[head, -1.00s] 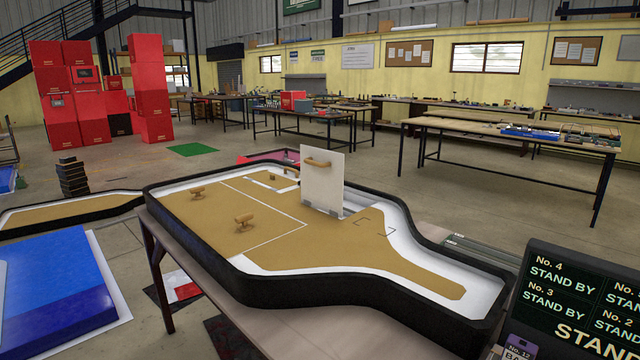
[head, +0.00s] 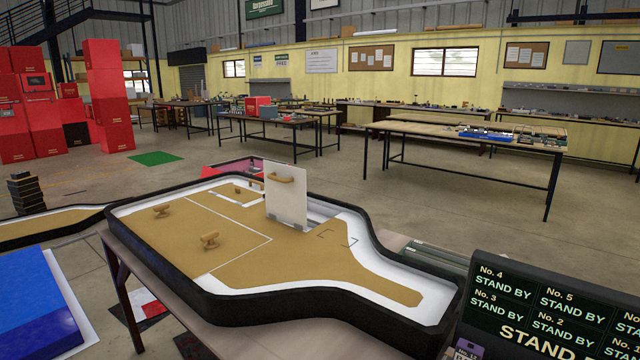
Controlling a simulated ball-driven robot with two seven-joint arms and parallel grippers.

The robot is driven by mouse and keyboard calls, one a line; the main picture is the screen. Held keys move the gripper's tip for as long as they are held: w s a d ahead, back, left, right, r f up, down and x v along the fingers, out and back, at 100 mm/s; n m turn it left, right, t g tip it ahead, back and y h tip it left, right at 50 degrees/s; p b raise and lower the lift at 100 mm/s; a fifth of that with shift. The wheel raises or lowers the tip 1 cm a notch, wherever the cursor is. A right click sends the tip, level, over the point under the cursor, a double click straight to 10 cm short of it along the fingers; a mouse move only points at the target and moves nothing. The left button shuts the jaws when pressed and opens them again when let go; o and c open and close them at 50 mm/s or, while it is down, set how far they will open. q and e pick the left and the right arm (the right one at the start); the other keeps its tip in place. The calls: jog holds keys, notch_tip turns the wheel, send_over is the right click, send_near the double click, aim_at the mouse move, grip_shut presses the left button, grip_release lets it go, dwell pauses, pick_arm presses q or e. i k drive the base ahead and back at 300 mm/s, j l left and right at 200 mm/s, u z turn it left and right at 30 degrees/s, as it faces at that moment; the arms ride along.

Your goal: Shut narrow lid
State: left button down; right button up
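The narrow lid (head: 286,203) is a white panel with a wooden handle (head: 281,178) near its top. It stands upright, open, at the far side of a black-rimmed box (head: 190,299) with a tan and white top. A white slot with a small wooden piece lies just left of the lid. A pale recess shows beside and behind it, partly hidden by the panel. Two wooden handles, one (head: 161,211) at the left and one (head: 209,240) nearer, sit on the tan surface. Neither of my grippers is in view.
The box rests on a table (head: 232,334). A dark display (head: 550,310) reading STAND BY stands at the lower right. A blue block (head: 40,301) is at the lower left. Red crates (head: 108,105) and several worktables stand farther back, with open floor between.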

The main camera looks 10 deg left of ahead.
aim_at(285, 185)
jog(key=i+j+z, duration=0.1)
jog(key=j+z, duration=0.85)
jog(key=z, duration=0.15)
